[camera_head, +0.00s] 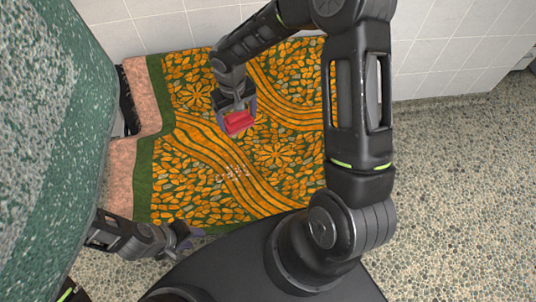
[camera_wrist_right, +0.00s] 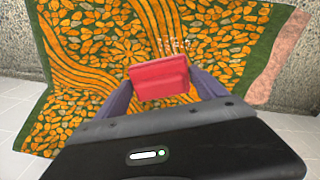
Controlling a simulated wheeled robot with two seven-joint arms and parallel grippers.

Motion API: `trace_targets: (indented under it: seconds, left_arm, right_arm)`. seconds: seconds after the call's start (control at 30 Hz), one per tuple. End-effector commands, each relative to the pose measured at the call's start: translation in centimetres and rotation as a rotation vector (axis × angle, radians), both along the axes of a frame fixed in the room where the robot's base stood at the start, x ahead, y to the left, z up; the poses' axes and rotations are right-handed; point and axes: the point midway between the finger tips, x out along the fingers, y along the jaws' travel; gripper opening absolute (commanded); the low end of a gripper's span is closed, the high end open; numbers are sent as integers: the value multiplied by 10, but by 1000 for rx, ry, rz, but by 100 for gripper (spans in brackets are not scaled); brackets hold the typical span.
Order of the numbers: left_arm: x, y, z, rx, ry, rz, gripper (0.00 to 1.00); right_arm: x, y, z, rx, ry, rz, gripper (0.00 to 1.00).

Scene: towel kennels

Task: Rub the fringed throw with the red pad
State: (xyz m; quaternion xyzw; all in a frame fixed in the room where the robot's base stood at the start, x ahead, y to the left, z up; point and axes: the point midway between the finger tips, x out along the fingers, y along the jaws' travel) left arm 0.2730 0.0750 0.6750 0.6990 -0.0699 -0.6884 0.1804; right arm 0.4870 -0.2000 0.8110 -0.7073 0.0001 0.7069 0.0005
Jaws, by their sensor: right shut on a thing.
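The throw (camera_head: 280,155) is a green cloth with orange pebble, flower and wavy-band patterns, spread below me; it also shows in the right wrist view (camera_wrist_right: 215,25). A patch of small whitish specks (camera_head: 232,173) is on its middle. My right gripper (camera_head: 237,117) is shut on the red pad (camera_head: 238,124), over the upper middle of the throw. The pad shows between the fingers in the right wrist view (camera_wrist_right: 158,77); I cannot tell if it touches the cloth. My left gripper (camera_head: 188,238) is by the throw's near left edge; its opening is unclear.
A pinkish strip (camera_head: 120,190) borders the throw on the left. A green speckled surface (camera_head: 50,120) fills the left side. A white tiled wall (camera_head: 440,50) stands behind. Pebbled floor (camera_head: 460,190) is clear at right.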

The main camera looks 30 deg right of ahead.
Motion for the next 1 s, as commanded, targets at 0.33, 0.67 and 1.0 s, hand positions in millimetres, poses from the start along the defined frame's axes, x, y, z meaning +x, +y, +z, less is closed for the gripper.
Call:
trace_targets:
  seconds: [0.33,0.67,1.0]
  left_arm:
    - [0,1,-1,1,1,1,36]
    - [1,0,-55,-1,-2,1,36]
    - [4,0,-189,-4,-11,2,36]
  right_arm:
    - [0,0,0,0,0,2,49]
    - [0,-3,-46,-2,-1,145,49]
    - [-3,-11,-152,-4,-1,589,49]
